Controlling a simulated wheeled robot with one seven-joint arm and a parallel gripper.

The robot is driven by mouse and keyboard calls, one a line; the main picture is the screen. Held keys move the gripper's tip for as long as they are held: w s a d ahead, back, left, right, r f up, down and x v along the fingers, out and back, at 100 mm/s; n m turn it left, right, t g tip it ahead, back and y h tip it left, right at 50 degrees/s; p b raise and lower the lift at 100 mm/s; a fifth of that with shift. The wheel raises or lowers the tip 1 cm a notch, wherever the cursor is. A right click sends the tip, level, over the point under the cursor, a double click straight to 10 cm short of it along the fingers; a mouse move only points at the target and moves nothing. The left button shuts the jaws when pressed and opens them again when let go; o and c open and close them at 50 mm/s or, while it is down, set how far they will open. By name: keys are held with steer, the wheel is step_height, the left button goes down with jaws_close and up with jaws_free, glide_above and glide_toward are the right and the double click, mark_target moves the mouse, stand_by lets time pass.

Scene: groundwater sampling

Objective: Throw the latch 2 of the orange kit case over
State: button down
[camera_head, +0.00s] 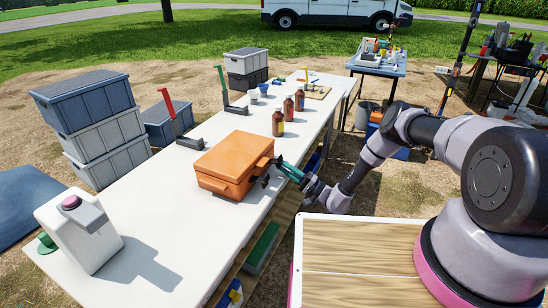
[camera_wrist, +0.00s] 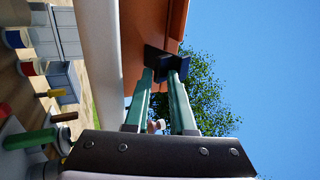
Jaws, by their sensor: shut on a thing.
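My gripper (camera_head: 277,165) reaches in from the right at that side. In the wrist view my gripper's two green fingers (camera_wrist: 165,72) point at the orange case (camera_wrist: 166,25). Their tips meet a dark latch (camera_wrist: 167,58) on the case's side, and the fingers are shut on it. The tips cover part of the latch, and its exact angle is hard to tell. No number shows on it.
Brown bottles (camera_head: 278,122) stand behind the case on the white table (camera_head: 150,205). A red-handled stand (camera_head: 178,122) is behind left, and a white jug (camera_head: 80,228) is at the front left. Bare tabletop lies left of the case. A wooden-topped surface (camera_head: 350,262) is at front right.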

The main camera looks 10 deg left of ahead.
steer(key=shift+f, duration=0.1)
stand_by(0.3)
steer(key=shift+w+a+f+y, duration=0.1)
steer(key=shift+f+y, duration=0.2)
steer(key=shift+f, duration=0.1)
steer(key=c, duration=0.8)
jaws_free()
steer(key=shift+c, duration=0.2)
